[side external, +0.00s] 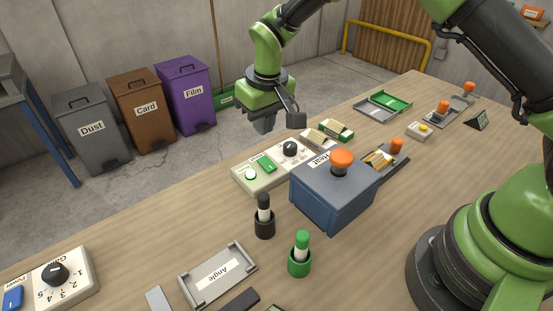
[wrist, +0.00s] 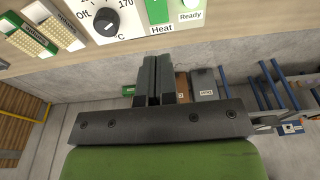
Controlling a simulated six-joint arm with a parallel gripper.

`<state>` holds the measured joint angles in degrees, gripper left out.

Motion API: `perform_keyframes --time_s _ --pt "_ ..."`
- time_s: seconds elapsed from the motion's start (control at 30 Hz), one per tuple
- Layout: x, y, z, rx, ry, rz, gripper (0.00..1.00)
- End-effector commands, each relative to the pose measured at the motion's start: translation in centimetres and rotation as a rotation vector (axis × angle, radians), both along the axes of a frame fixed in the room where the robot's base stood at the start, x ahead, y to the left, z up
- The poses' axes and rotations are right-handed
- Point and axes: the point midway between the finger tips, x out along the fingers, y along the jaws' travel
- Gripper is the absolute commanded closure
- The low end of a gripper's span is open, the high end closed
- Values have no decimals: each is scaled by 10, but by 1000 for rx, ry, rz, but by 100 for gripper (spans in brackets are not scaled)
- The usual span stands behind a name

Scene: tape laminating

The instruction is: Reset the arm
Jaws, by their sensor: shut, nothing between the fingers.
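My green arm ends in a dark gripper (side external: 263,124), which hangs in the air near the far long edge of the wooden table, behind the heat control panel (side external: 270,165) in the side view. The gripper holds nothing. In the wrist view its two dark fingers (wrist: 154,78) lie together, with the floor and bins behind them. The heat panel (wrist: 185,24) shows beyond them at the top of that view, with a black dial, a green Heat switch and a Ready lamp. The gripper appears apart from the panel and everything else.
A blue box with an orange knob (side external: 333,195) stands in front of the panel. Black (side external: 264,222) and green (side external: 299,258) holders stand nearer, beside the Angle tray (side external: 217,273). Dust (side external: 92,130), Card (side external: 142,112) and Film (side external: 186,95) bins stand on the floor behind.

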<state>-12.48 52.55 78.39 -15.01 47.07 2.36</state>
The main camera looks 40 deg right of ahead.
Motion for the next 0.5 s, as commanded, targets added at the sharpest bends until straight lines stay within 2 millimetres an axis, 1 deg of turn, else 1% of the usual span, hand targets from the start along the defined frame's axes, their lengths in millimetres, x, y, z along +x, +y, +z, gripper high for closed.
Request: perform_keyframes --time_s 0.07,0.13,0.23,0.3,0.37,0.4,0.47,0.5 --pt "-2 -3 17 10 -18 -14 100" --pt "-8 -7 41 26 -41 -32 100" --pt "-24 -16 82 56 -85 -69 100" --pt "-40 -23 110 80 -116 -96 100" --pt "-56 -28 132 99 -143 -119 100" --pt "-67 -32 145 113 -161 -134 100" --pt "-86 -37 163 132 -189 -155 100" --pt "-99 -40 173 146 -207 -169 100"
